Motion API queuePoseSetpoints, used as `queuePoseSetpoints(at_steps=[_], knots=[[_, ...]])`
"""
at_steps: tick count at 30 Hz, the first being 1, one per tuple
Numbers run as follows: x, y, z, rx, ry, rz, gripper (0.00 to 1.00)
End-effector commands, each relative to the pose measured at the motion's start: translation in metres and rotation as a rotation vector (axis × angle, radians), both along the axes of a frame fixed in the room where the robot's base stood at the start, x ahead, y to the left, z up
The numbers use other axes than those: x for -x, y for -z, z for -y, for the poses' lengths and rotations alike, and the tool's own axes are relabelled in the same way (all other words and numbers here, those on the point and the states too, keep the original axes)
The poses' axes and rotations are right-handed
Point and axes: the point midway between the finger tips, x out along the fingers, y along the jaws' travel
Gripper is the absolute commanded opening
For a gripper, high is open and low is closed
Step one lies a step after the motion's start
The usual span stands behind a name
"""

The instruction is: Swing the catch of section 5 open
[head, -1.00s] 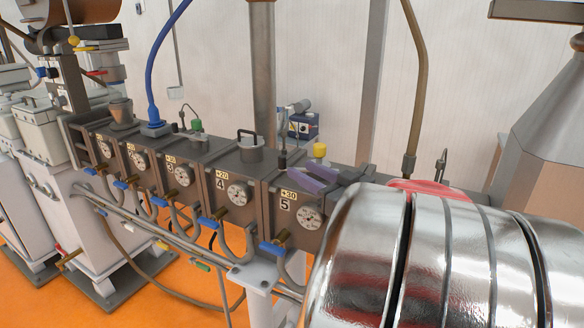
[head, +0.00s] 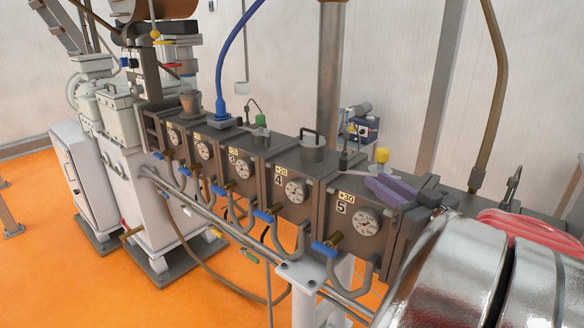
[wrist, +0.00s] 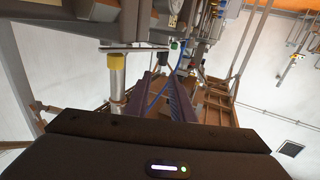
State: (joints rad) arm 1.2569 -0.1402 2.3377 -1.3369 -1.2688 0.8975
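Section 5 (head: 335,225) is the rightmost numbered dark box in the head view, marked "+30" and "5", with a round dial (head: 368,221). A blue-handled valve (head: 325,250) sits low on its front. I cannot tell which part is its catch; my gripper may hide it. My gripper (head: 392,188) has purple fingers and is above the right part of section 5's top, near a yellow cap (head: 382,155). In the wrist view, the fingers of my gripper (wrist: 163,80) stand apart with nothing visibly held. A yellow-capped post (wrist: 115,75) stands left of them.
Section 4 (head: 285,215) and more numbered sections run away to the left. A dark rod fitting (head: 343,158) and a handled lid (head: 313,148) rise from the tops. A brown hose (head: 490,120) comes down at right. Orange floor (head: 60,250) is open at left.

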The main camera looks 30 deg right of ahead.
Motion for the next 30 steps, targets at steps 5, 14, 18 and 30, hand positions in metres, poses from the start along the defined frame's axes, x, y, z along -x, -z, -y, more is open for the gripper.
queuePoseSetpoints(at_steps=[5,14,18,30], knots=[[-0.023,-0.013,0.003,0.030,0.074,0.017,0.09],[-0.064,-0.037,0.005,0.026,0.283,0.022,0.00],[-0.078,-0.039,-0.003,-0.017,0.360,-0.003,0.00],[-0.091,-0.001,-0.081,-0.151,0.427,-0.235,0.00]])
